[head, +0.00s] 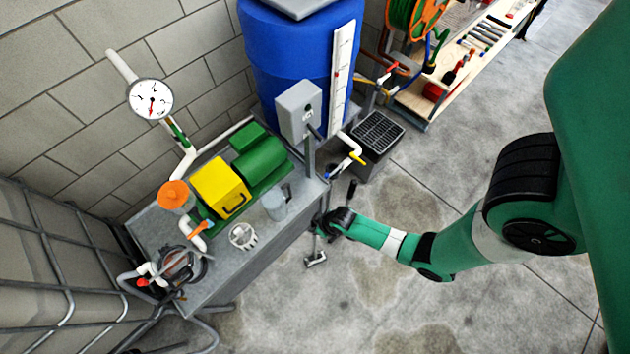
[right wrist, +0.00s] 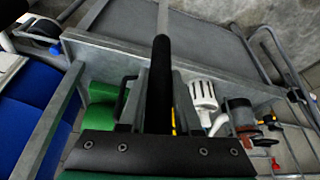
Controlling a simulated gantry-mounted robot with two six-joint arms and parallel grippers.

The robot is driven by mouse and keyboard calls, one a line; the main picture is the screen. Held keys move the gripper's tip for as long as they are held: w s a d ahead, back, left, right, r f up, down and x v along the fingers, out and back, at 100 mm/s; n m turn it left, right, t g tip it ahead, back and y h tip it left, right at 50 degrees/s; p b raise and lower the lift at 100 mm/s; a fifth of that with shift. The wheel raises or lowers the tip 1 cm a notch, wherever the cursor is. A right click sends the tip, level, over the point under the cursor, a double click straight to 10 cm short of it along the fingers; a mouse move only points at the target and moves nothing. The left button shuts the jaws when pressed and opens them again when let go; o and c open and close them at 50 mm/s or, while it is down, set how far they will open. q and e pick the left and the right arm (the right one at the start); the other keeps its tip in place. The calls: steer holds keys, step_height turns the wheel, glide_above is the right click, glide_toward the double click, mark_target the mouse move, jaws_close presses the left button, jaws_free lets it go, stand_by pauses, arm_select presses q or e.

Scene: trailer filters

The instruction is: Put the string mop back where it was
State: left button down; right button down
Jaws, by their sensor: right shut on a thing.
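My right gripper (head: 327,222) is at the right end of the grey bench, above the floor. It is shut on a long handle, with a black grip (right wrist: 161,75) and a thin grey pole (right wrist: 162,18) in the right wrist view. In that view the handle stands between the fingers (right wrist: 158,95). In the head view a small grey T-shaped end (head: 316,259) shows just below the gripper, and a short black piece (head: 351,188) shows just above it. No mop strings can be made out, so I cannot confirm this is the string mop. My left gripper is not in view.
The grey bench (head: 245,268) carries a green and yellow pump (head: 222,187), a clear cup (head: 274,205) and a white strainer (head: 243,236). A blue barrel (head: 290,60) and a dark grated box (head: 375,135) stand behind. The floor (head: 400,300) in front is clear.

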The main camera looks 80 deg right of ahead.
steer(key=shift+w, duration=0.1)
steer(key=shift+f, duration=0.15)
steer(key=c, duration=0.6)
jaws_free()
steer(key=p+v, duration=0.8)
steer(key=v, duration=0.4)
steer(key=shift+r, duration=0.25)
